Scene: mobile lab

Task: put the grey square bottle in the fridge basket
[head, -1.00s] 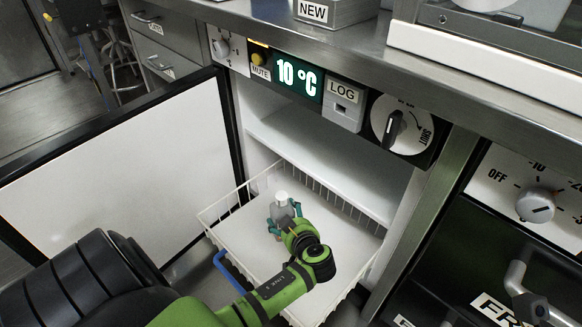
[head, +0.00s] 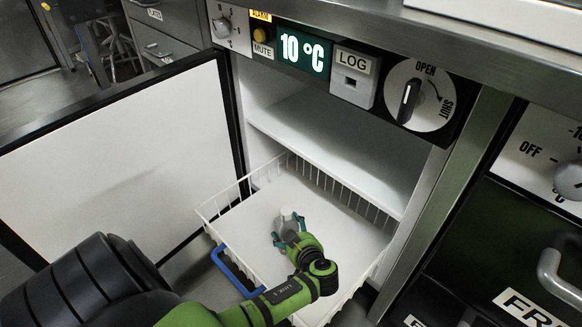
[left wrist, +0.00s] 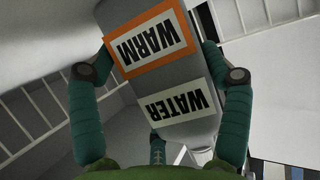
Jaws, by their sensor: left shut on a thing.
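The grey square bottle (head: 289,222) with a pale cap is held by my left gripper (head: 291,238) over the white floor of the wire basket. The white wire fridge basket (head: 222,202) is pulled out of the open fridge and has a blue handle. I cannot tell whether the bottle's base touches the basket floor. My right gripper is not in view.
The open fridge door (head: 125,155) stands at the left. A white shelf (head: 335,160) is above the back of the basket. The control panel with a 10 °C display (head: 303,50) and a dial (head: 420,97) is above the opening. The basket floor around the bottle looks empty.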

